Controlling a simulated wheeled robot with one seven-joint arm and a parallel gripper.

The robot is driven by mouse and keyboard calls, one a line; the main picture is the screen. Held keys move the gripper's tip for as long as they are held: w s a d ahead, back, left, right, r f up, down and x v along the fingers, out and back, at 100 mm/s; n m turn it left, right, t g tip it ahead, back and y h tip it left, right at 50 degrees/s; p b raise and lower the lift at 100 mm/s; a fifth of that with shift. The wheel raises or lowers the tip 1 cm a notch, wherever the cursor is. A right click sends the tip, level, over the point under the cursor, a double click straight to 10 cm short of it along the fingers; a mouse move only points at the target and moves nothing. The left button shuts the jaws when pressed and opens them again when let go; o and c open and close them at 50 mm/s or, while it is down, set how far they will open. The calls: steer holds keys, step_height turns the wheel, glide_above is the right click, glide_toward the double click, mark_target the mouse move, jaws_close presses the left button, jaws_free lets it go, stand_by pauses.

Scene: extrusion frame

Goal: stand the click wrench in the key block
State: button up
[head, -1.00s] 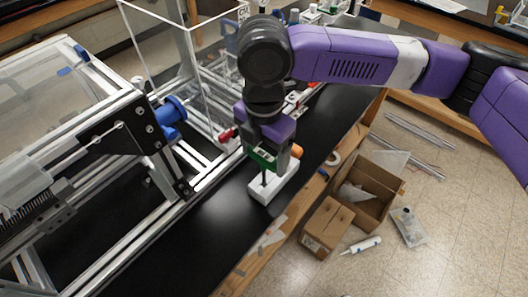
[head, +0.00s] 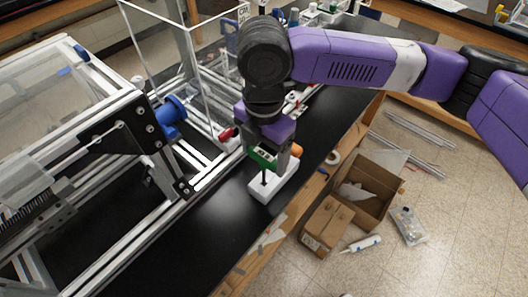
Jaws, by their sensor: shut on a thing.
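The key block is a white block (head: 273,187) on the black bench top, near its right edge. My gripper (head: 265,174) points down over the block. It is shut on the click wrench, whose red end (head: 228,134) sticks out to the left of the gripper and whose orange end seems to show at the right (head: 296,149). A thin dark shaft (head: 264,178) runs down at the block's top. I cannot tell how far it is in the block, because the gripper hides most of it.
An aluminium extrusion frame (head: 165,215) with a blue knob (head: 172,108) stands close on the left. A clear panel box (head: 170,60) rises behind. The bench top (head: 200,240) is clear in front. Open cardboard boxes (head: 365,190) lie on the floor at the right.

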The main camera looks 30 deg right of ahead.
steer(key=shift+f+b, duration=1.2)
steer(key=shift+f, duration=0.95)
steer(key=o, duration=1.8)
steer(key=shift+c, duration=0.2)
steer(key=shift+r+b, duration=0.4)
steer(key=shift+r, duration=3.55)
